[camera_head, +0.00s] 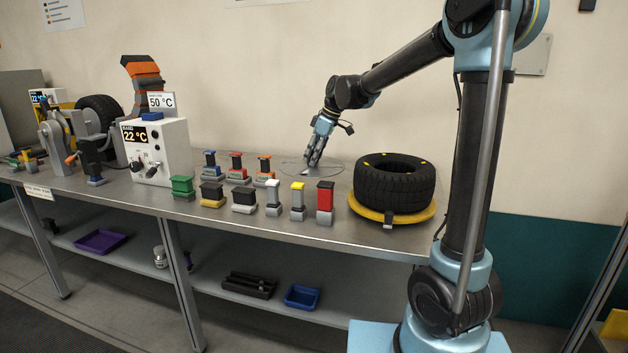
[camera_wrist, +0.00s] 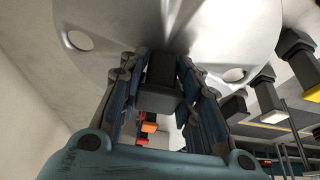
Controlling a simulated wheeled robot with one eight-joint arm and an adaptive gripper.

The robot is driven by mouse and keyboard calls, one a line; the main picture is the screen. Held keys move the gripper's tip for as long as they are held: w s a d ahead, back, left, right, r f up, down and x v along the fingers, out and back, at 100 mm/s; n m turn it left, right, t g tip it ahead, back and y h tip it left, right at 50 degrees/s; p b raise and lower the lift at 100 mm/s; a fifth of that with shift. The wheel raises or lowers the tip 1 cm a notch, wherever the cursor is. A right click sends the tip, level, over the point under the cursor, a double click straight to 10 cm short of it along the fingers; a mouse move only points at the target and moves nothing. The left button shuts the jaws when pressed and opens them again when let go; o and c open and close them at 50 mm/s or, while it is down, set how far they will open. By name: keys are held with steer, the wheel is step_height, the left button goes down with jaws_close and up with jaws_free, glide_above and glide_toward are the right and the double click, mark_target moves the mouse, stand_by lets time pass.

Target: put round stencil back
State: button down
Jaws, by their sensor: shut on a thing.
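The round stencil is a thin, shiny grey metal disc (camera_head: 332,168) at the back of the bench, left of the tyre. In the wrist view the disc (camera_wrist: 235,25) fills the top, with oval holes near its rim. My gripper (camera_head: 313,161) reaches down over the disc's middle. In the wrist view my gripper (camera_wrist: 160,78) is shut on the disc's dark block-shaped handle (camera_wrist: 160,85), one finger on each side. I cannot tell whether the disc touches the bench or hangs just above it.
A black tyre (camera_head: 395,183) on a yellow ring stands right of the disc. Several coloured stamp-like blocks (camera_head: 272,197) stand in rows to the left and in front. A white heater box (camera_head: 155,151) is farther left. The bench's front edge (camera_head: 300,243) is clear.

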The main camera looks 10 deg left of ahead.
steer(key=shift+d+f, duration=0.1)
steer(key=shift+f, duration=3.25)
steer(key=c, duration=1.2)
jaws_free()
steer(key=v, duration=1.2)
steer(key=shift+r, duration=0.1)
